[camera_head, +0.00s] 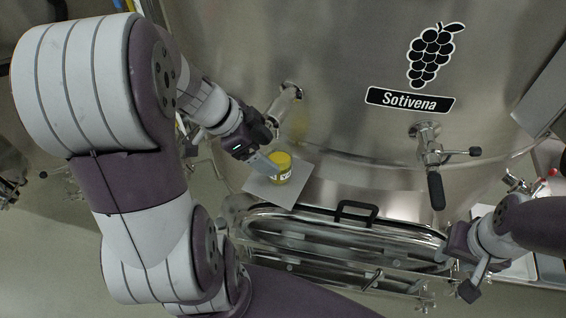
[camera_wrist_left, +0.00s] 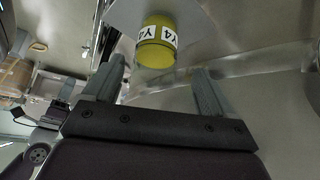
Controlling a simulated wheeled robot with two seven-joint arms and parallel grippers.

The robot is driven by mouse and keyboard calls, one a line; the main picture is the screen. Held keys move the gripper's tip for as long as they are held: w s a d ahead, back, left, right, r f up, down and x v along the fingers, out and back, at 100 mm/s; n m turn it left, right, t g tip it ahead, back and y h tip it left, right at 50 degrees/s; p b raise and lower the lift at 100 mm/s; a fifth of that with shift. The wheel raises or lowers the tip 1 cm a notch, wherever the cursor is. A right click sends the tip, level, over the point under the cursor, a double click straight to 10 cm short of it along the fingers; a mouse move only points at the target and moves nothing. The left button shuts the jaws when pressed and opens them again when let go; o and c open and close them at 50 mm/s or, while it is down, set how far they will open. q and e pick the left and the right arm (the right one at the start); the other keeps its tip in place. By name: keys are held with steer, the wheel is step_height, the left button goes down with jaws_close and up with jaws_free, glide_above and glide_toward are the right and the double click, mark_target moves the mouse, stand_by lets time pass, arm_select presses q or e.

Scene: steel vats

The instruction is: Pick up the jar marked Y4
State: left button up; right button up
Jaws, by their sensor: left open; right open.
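The jar marked Y4 (camera_head: 281,168) is yellow with a white label band and stands on a small pale plate (camera_head: 262,192) beside the large steel vat. In the left wrist view the jar (camera_wrist_left: 157,52) shows "Y4" on its label, beyond the fingertips and between their lines. My left gripper (camera_head: 266,163) is open and empty, close to the jar on its left side in the head view. In the left wrist view its two fingers (camera_wrist_left: 160,76) are spread apart with nothing between them. My right gripper (camera_head: 468,274) is open at the lower right, far from the jar.
The vat (camera_head: 340,100) carries a grape logo and a "Sotivena" sign (camera_head: 410,100). A tap (camera_head: 289,91) sticks out just above the jar. A valve with a black handle (camera_head: 436,188) is to the right. A hatch with a black handle (camera_head: 356,210) lies below.

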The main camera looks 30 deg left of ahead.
arm_select(q)
steer(key=f, duration=0.1)
steer(key=d+f, duration=0.1)
steer(key=f, duration=0.1)
steer(key=f+b, duration=0.1)
steer(key=f, duration=0.1)
steer(key=shift+w+d, duration=0.2)
steer(key=shift+d, duration=0.2)
steer(key=shift+w+d+f, duration=0.2)
steer(key=shift+s+a, duration=0.1)
steer(key=c, duration=1.2)
steer(key=shift+c, duration=0.6)
steer(key=shift+r, duration=0.1)
